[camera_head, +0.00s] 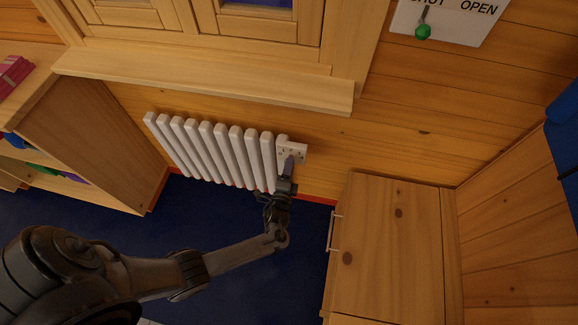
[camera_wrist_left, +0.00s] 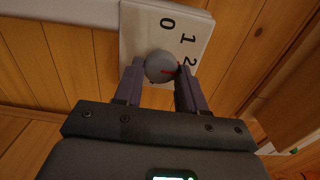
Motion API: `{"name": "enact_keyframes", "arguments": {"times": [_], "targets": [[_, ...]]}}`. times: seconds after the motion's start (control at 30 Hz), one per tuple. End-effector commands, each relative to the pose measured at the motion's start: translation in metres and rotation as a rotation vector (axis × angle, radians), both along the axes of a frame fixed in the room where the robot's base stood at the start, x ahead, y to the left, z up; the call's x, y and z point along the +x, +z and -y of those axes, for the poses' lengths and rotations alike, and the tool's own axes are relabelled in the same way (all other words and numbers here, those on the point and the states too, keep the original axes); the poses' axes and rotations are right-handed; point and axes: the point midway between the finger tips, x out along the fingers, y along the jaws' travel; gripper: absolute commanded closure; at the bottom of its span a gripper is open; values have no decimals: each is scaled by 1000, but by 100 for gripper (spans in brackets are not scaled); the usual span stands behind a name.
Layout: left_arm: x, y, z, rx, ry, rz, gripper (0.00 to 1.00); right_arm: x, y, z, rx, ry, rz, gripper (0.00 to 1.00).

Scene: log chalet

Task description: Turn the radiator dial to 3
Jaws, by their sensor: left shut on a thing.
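The radiator dial (camera_wrist_left: 157,65) is a round grey knob with a red mark. It sits on a white plate (camera_wrist_left: 148,28) printed 0, 1 and 2; any further numbers are hidden by my fingers. The red mark points to the right in the left wrist view, about toward the 2. My left gripper (camera_wrist_left: 160,80) has one finger on each side of the dial and is shut on it. In the head view, the left gripper (camera_head: 288,167) reaches the plate (camera_head: 293,150) at the right end of the white radiator (camera_head: 215,150). My right gripper is out of view.
A wooden window sill (camera_head: 205,82) juts out above the radiator. A wooden cabinet (camera_head: 390,245) with a handle stands to the right, and a shelf unit (camera_head: 105,140) to the left. A green-knobbed lever (camera_head: 423,31) is on an OPEN-labelled wall plate. Blue floor (camera_head: 200,215) lies clear below.

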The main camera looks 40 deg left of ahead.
Motion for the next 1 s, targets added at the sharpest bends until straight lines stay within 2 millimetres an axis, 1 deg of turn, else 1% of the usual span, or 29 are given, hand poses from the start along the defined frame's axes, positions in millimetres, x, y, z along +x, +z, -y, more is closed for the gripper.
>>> {"name": "enact_keyframes", "arguments": {"times": [0.1,0.6,0.8,1.0], "targets": [[0,1,0,100,0,-55,90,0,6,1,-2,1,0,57],[0,-1,0,492,0,-268,90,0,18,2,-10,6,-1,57],[-1,-2,-1,601,0,-327,90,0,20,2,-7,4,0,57],[0,-2,-1,664,0,-361,90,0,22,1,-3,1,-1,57]]}}
